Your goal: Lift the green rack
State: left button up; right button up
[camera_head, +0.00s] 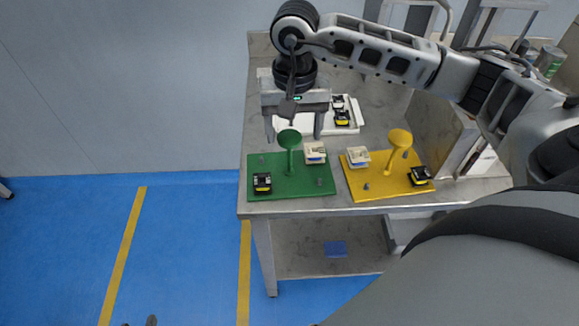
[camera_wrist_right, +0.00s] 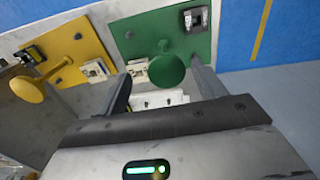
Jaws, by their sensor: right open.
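The green rack (camera_head: 307,183) is a flat green plate at the table's front left. My right gripper (camera_head: 294,128) is open and points down over the post's top. In the right wrist view the green rack (camera_wrist_right: 150,27) lies beyond the open fingers (camera_wrist_right: 163,88), and the round top sits between them. Contact cannot be told. A small dark tip at the head view's bottom edge may be my left gripper.
A yellow rack (camera_head: 375,187) of similar form lies just right of the green one. A white tray (camera_head: 354,122) with black-and-yellow parts is behind. A grey upright panel (camera_head: 440,130) stands at the right. Blue floor is open to the left.

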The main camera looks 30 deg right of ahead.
aim_at(289, 136)
jog(key=f, duration=0.3)
jog(key=f+p, duration=0.1)
jog(key=f, duration=0.1)
jog(key=shift+w+a+f, duration=0.1)
jog(key=shift+w+a, duration=0.1)
jog(key=shift+w, duration=0.2)
grip_shut()
